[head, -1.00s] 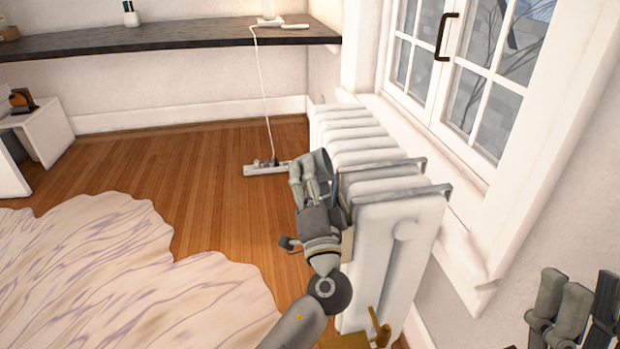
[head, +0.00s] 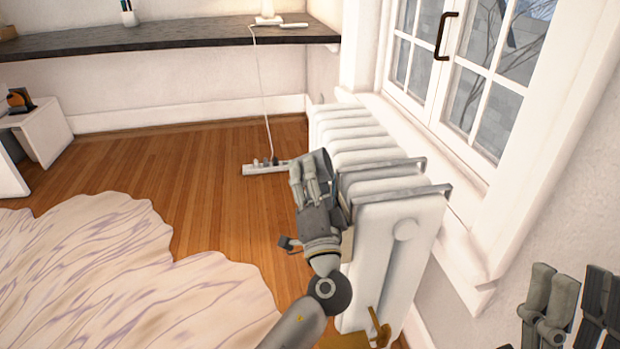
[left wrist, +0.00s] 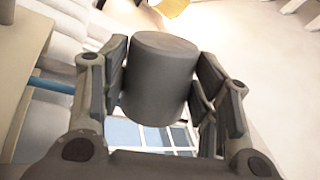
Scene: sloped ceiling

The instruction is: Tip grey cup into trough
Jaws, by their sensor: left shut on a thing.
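My left gripper (head: 312,178) is shut on the grey cup (head: 324,165) beside the near-left side of the white radiator. In the left wrist view the cup (left wrist: 158,85) sits between both fingers, its round end towards the top of the picture. I cannot tell its exact tilt or see anything pouring. A beige panel (head: 347,243), apparently part of the trough, shows beside the radiator under two grey metal brackets. My arm and gripper hide most of it. My right gripper (head: 571,308) is open and empty at the lower right.
The radiator (head: 398,255) stands under the window, with a brass valve (head: 378,328) at its foot. A power strip (head: 266,168) lies on the wooden floor, its cord running up to the dark shelf (head: 180,36). A pale rug (head: 110,270) covers the left floor.

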